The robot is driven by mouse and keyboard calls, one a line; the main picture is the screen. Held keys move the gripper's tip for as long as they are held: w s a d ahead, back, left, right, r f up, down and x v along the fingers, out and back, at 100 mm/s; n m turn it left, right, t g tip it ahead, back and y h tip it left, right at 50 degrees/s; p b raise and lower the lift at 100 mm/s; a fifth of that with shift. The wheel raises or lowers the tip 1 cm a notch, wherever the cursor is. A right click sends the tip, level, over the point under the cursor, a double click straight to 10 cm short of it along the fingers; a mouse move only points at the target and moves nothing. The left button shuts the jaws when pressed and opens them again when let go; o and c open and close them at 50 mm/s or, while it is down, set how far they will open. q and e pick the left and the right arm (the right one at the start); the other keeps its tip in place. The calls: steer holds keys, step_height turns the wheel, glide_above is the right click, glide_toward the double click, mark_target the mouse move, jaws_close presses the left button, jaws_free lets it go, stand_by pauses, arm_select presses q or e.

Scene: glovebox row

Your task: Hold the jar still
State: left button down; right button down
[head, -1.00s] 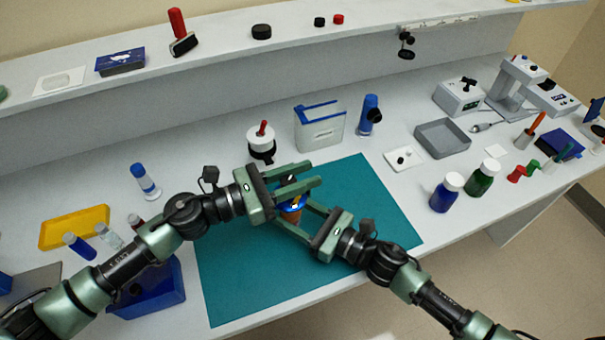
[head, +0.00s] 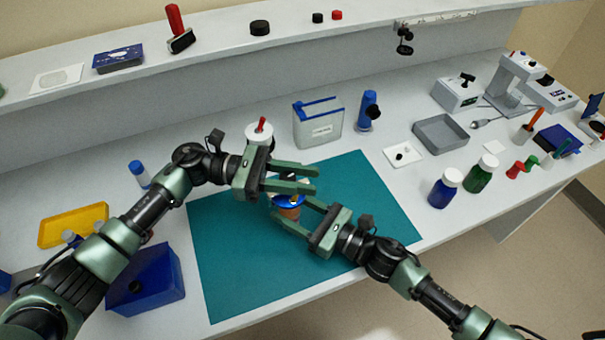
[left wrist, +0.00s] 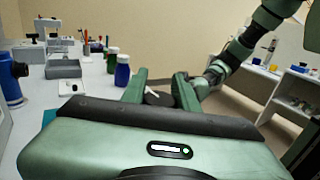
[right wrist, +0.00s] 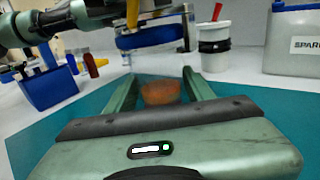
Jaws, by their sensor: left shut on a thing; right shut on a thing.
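The orange-brown jar (right wrist: 162,93) stands upright over the teal mat, between the fingers of my right gripper (head: 292,217), which is shut on it. In the head view the jar (head: 290,213) is partly covered by the fingers. A blue, disc-like piece (right wrist: 145,38) with a yellow part shows above the jar in the right wrist view, with a visible gap between them. My left gripper (head: 305,179) is above the jar and shut on this blue piece; its fingers hide most of the grip. In the left wrist view the held thing is hard to make out.
The teal mat (head: 365,195) has free room to the right and lower left. A white pot with a red handle (head: 259,132) stands close behind my left gripper. A white-and-blue bin (head: 318,128) is behind the mat. A blue box (head: 147,284) lies under my left arm.

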arm_select(q)
steer(key=m+g+y, duration=0.1)
steer(key=g, duration=0.1)
steer(key=m+g+y, duration=0.1)
steer(key=g, duration=0.1)
steer(key=m+g, duration=0.2)
steer(key=shift+s+a+y, duration=0.15)
steer(key=shift+s+y, duration=0.25)
steer(key=shift+s+a+m+g+y, duration=0.15)
steer(key=shift+m+g+y, duration=0.5)
steer(key=shift+g, duration=0.15)
steer(key=shift+s+a+m+g+y, duration=0.1)
steer(key=shift+s+m+g+y, duration=0.05)
steer(key=shift+m+g+y, duration=0.6)
steer(key=c, duration=1.1)
jaws_free()
steer(key=shift+o, duration=0.2)
steer(key=shift+r, duration=0.1)
step_height(320, 180, up, 10)
